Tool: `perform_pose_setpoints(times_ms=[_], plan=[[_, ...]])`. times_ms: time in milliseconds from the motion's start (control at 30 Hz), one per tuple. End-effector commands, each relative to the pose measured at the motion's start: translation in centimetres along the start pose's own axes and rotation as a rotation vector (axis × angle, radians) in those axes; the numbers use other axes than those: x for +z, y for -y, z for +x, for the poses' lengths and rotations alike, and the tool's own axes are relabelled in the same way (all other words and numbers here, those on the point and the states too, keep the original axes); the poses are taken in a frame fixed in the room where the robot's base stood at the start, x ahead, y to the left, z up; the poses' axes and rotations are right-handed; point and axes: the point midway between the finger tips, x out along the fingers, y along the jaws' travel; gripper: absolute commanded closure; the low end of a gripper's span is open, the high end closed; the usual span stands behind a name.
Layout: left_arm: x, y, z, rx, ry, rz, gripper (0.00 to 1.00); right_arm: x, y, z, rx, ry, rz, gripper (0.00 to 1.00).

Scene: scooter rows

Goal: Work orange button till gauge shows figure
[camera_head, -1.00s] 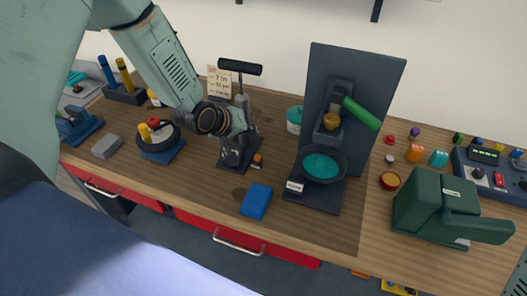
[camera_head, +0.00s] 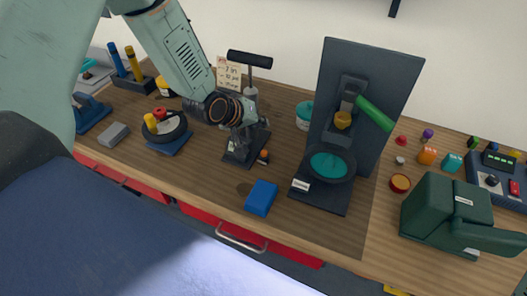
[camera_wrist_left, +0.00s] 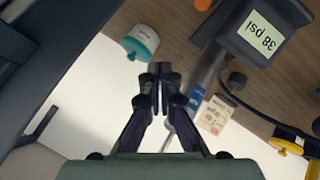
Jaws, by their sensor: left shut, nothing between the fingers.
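A floor-pump-like device with a black T-handle (camera_head: 249,58) stands on a dark base (camera_head: 238,156) on the bench. A small orange button (camera_head: 264,154) sits at the base's right side. The gauge (camera_wrist_left: 262,38) shows large in the left wrist view's upper right and reads 38 psi. My left gripper (camera_head: 246,112) is beside the pump post, above the base and apart from the button. In the left wrist view its fingertips (camera_wrist_left: 160,70) are shut together with nothing between them. My right gripper is out of view.
A blue block (camera_head: 261,198) lies in front of the pump. A dark press with a green handle (camera_head: 374,114) stands to the right, a teal-lidded jar (camera_head: 305,113) behind. A round dark tray (camera_head: 169,128) is left. A note card (camera_head: 229,73) is behind. Bare wood lies in front.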

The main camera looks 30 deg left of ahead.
Motion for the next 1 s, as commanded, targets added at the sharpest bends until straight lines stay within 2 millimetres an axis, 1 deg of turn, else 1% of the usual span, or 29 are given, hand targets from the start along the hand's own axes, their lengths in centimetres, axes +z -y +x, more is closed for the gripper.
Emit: perform_pose_setpoints(times_ms=[33,633,800,1000], plan=[[0.3,0.3,0.5,0.0,0.001,0.001,1.0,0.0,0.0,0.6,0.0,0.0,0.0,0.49],[3.8,3.7,5.5,-0.001,0.001,0.001,1.0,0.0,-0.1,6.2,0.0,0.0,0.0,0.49],[4.2,4.2,6.1,0.0,0.0,0.001,1.0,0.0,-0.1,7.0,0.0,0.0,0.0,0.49],[4.1,4.1,6.0,0.0,0.0,0.001,1.0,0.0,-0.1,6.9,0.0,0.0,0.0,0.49]])
